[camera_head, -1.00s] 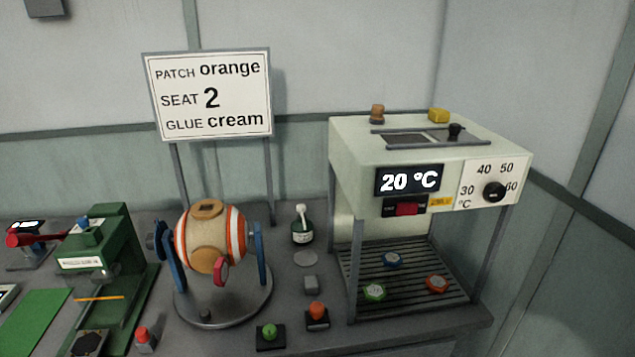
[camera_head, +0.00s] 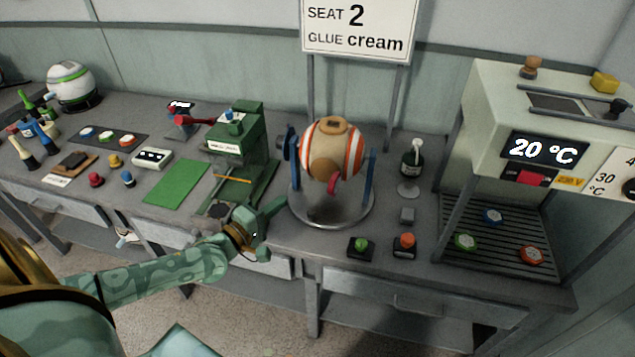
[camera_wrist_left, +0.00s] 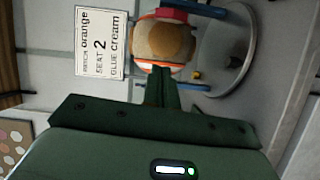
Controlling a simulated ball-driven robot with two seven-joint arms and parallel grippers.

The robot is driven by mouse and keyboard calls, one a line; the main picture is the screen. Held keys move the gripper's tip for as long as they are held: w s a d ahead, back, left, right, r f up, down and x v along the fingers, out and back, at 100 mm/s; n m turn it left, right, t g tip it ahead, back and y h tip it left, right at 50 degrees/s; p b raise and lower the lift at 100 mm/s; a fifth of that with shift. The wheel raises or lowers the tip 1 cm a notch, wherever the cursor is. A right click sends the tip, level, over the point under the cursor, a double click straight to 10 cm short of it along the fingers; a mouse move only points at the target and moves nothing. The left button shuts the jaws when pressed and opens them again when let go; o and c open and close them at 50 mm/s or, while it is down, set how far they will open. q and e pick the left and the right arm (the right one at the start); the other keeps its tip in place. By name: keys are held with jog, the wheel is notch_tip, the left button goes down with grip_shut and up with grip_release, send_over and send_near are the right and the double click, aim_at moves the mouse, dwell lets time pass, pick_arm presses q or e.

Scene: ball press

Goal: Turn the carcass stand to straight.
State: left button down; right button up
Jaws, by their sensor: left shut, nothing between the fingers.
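The carcass stand is a round grey turntable base (camera_head: 335,215) with two blue uprights (camera_head: 368,170). Between the uprights hangs the carcass ball (camera_head: 320,160), tan with orange and white stripes, a dark opening on top and a pink-red piece low at the front. My left gripper (camera_head: 278,207) is shut and empty, just left of the stand's base at the bench front. In the left wrist view, the shut fingers (camera_wrist_left: 158,78) point towards the ball (camera_wrist_left: 160,42), and the curved stand base (camera_wrist_left: 252,50) shows at upper right. Whether fingers and stand touch is unclear. My right gripper is out of view.
A green press (camera_head: 238,150) stands left of the stand. A green button (camera_head: 361,246) and an orange button (camera_head: 404,243) sit at the front right. A glue bottle (camera_head: 412,160) and the heated press (camera_head: 540,120) are farther right. A sign (camera_head: 360,25) stands behind.

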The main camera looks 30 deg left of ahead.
pick_arm(q)
jog(key=n, duration=0.1)
send_near(332, 172)
jog(key=shift+w+d, duration=0.95)
jog(key=shift+w, duration=0.25)
jog(key=shift+r, duration=0.4)
